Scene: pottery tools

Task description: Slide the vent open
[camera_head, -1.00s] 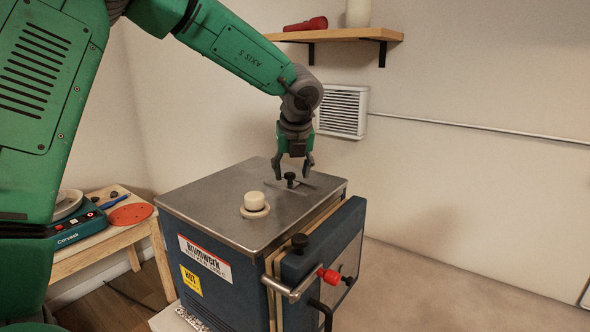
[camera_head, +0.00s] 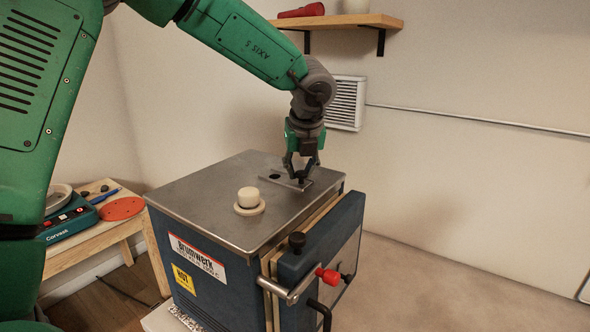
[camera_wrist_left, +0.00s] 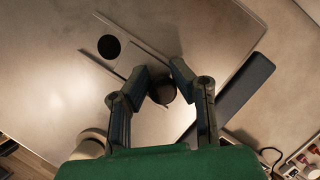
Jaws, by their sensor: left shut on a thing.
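The kiln (camera_head: 222,194) has a flat grey metal top with a sliding vent plate (camera_head: 288,181) near its back. A black knob (camera_head: 301,182) stands on the plate. A dark round vent hole (camera_head: 275,178) lies uncovered to the left of the knob; the hole (camera_wrist_left: 109,47) also shows in the left wrist view. My left gripper (camera_head: 301,178) points down and is shut on the knob. In the left wrist view its fingertips (camera_wrist_left: 160,82) are on both sides of the dark knob (camera_wrist_left: 163,94), which they partly hide. My right gripper is in no view.
A cream plug (camera_head: 248,197) stands on the kiln top, nearer the front. The kiln door (camera_head: 335,250) with its red-tipped handle is at the right. A wooden side table (camera_head: 82,250) stands at the left. A shelf (camera_head: 335,21) hangs on the wall behind.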

